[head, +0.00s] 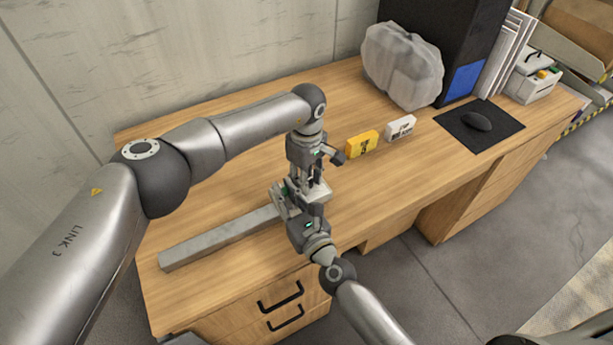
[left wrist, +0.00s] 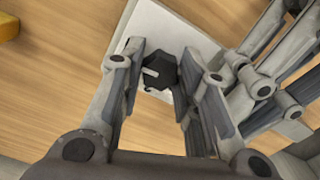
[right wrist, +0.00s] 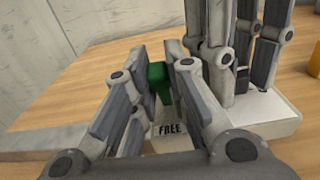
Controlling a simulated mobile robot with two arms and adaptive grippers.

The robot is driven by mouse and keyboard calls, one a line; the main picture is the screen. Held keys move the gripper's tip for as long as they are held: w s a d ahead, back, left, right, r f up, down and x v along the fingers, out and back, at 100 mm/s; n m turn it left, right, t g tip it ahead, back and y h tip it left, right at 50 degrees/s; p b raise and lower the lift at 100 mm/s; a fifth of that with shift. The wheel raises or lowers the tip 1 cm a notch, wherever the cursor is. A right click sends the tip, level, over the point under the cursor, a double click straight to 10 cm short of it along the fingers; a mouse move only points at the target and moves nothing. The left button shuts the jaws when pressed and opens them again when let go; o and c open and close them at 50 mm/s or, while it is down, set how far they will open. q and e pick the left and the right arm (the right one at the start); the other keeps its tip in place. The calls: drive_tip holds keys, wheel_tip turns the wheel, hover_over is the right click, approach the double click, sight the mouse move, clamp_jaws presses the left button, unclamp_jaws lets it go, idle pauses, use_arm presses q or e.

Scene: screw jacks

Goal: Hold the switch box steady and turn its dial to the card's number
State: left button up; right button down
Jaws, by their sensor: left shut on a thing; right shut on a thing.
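The white switch box (left wrist: 152,22) lies on the desk, mostly hidden by my grippers in the head view. Its black dial (left wrist: 158,72) has a pale pointer mark and sits between the fingers of my left gripper (left wrist: 157,88), which comes from above and is shut on it. My right gripper (right wrist: 160,92) is shut on a green tab (right wrist: 158,80) beside a label reading FREE (right wrist: 170,129). In the head view, my left gripper (head: 314,183) is above my right gripper (head: 288,200). A yellow card (head: 362,143) stands behind; its dark figure is too small to read surely.
A white block with dark lettering (head: 400,127) stands beside the yellow card. A grey bar (head: 215,238) lies on the desk to the left. A wrapped grey lump (head: 402,65), a dark mat with a mouse (head: 478,122) and files (head: 505,55) are at the right. The desk's back left is clear.

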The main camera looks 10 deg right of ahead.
use_arm(q)
drive_tip(key=shift+m, duration=0.4)
drive_tip(key=o, duration=1)
drive_tip(key=shift+r, duration=4.05)
use_arm(e)
drive_tip(key=c, duration=1.3)
unclamp_jaws()
drive_tip(key=shift+c, duration=0.2)
